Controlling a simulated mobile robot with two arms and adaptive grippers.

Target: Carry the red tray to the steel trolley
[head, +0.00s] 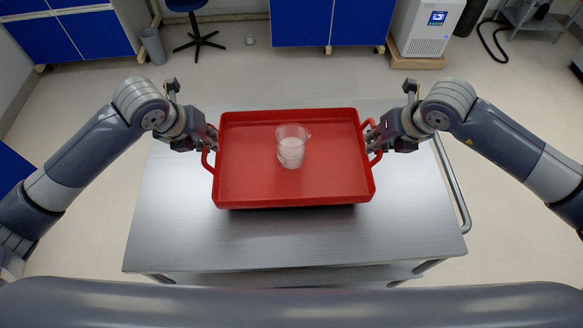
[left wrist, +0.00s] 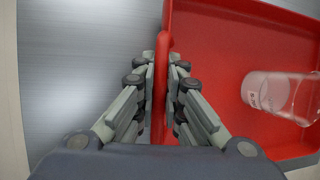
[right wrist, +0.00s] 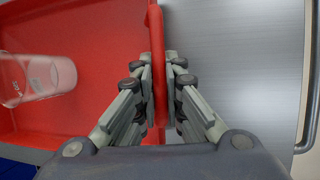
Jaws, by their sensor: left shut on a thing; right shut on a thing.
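The red tray (head: 245,185) is over the top of the steel trolley (head: 180,225), with a dark shadow along its near edge; I cannot tell whether it touches the top. A clear beaker (head: 292,146) with whitish contents stands upright in the tray, near its middle. My left gripper (head: 209,140) is shut on the tray's left handle, whose red bar shows between the fingers in the left wrist view (left wrist: 162,85). My right gripper (head: 373,137) is shut on the right handle, seen between the fingers in the right wrist view (right wrist: 158,80).
The trolley has a rail (head: 452,185) along its right side. Blue cabinets (head: 300,22), a stool (head: 195,35), a grey bin (head: 152,45) and a white machine (head: 424,28) stand at the back. The floor between them and the trolley is mostly clear.

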